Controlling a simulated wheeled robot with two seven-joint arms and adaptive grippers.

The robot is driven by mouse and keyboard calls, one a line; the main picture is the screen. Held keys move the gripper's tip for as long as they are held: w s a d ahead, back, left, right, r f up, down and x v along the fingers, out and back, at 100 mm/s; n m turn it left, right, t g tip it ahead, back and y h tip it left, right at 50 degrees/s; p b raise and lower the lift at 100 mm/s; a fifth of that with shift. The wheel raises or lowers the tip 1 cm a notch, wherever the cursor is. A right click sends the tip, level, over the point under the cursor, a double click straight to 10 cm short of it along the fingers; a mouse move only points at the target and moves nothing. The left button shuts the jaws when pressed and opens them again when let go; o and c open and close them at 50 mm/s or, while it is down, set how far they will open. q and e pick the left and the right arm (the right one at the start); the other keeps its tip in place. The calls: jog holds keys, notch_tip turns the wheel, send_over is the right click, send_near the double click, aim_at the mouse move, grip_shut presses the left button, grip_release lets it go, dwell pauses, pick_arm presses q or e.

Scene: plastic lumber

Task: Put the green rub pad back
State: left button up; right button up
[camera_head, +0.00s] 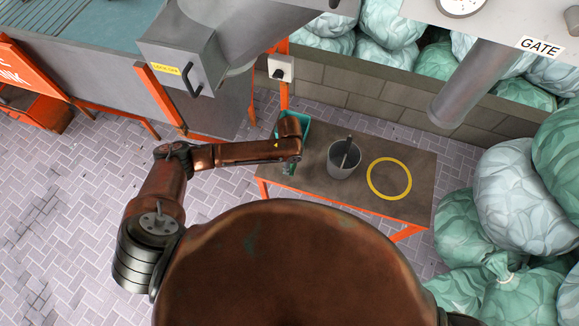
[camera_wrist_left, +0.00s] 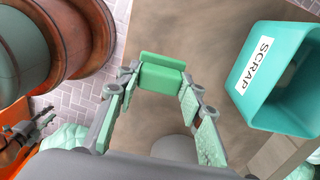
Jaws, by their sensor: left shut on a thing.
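The green rub pad (camera_wrist_left: 162,76) is a small green block between the fingertips of my left gripper (camera_wrist_left: 158,84) in the left wrist view. The gripper is shut on it, and the pad spans the gap between the fingers. The table shows behind the pad; I cannot tell whether they touch. In the head view my left gripper (camera_head: 290,168) is over the left end of the table, mostly hidden under my arm, with only a bit of green showing.
The table (camera_head: 405,152) carries a teal SCRAP bin (camera_wrist_left: 246,75) at its back left, close to my gripper. A grey cup (camera_head: 343,165) with a dark tool stands mid-table. A yellow ring (camera_head: 389,195) lies to the right. Bags (camera_head: 520,195) pile up beyond the right side.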

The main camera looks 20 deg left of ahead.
pick_arm(q)
jog(key=shift+w+a+f, duration=0.1)
jog(key=shift+w+f, duration=0.3)
jog(key=shift+f, duration=0.15)
notch_tip(320, 180, down, 3)
jog(key=shift+w+f, duration=0.1)
jog(key=shift+f, duration=0.05)
jog(key=o, duration=1)
notch_tip(320, 180, up, 12)
jog(key=shift+r+p, duration=0.1)
jog(key=shift+p, duration=0.25)
